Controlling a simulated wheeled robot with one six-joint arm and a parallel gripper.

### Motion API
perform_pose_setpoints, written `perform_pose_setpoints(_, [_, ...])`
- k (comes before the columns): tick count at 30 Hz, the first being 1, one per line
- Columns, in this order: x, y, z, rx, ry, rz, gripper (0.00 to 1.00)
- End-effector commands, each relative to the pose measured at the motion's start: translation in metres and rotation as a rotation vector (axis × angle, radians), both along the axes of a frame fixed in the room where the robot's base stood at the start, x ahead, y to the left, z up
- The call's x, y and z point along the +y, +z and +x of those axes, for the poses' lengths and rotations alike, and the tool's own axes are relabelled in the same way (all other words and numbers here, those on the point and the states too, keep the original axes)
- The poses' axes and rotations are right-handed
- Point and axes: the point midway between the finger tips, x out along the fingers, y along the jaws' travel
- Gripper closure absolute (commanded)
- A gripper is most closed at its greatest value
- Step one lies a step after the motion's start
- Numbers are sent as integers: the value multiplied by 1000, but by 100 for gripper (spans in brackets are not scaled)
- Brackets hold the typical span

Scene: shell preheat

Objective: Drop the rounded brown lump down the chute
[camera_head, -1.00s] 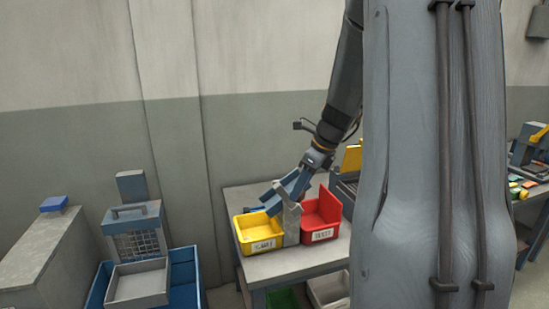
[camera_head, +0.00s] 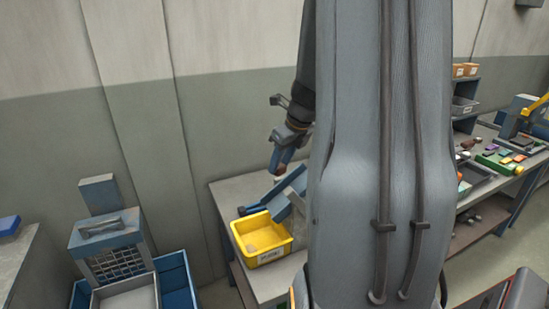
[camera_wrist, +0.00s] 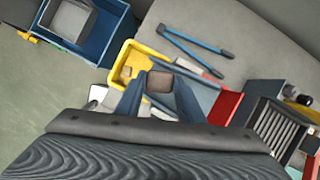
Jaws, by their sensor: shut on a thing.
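My gripper (camera_head: 278,173) is shut and points down above the table, near the upper end of the blue-grey chute (camera_head: 289,196). In the wrist view, the rounded brown lump (camera_wrist: 160,83) sits between the two fingertips, clear of the yellow bin. The chute (camera_wrist: 198,94) lies behind the fingers there and is partly hidden by them. The chute slopes down toward the yellow bin (camera_head: 238,236), which stands at its low end. A small tan piece (camera_wrist: 126,72) lies inside that bin.
A red bin (camera_wrist: 224,107) is beside the chute. Blue-handled tongs (camera_wrist: 192,50) lie on the table (camera_head: 228,192). A blue crate (camera_head: 178,285) with a grey tray and wire-fronted box stands at left. My arm hides much of the table's right part.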

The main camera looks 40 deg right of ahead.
Motion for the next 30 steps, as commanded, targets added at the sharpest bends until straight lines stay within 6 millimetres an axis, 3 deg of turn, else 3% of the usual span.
perform_pose_setpoints(21, [1,-73,2,0,3,-1,88])
perform_pose_setpoints(30, [1,-88,1,0,4,-2,88])
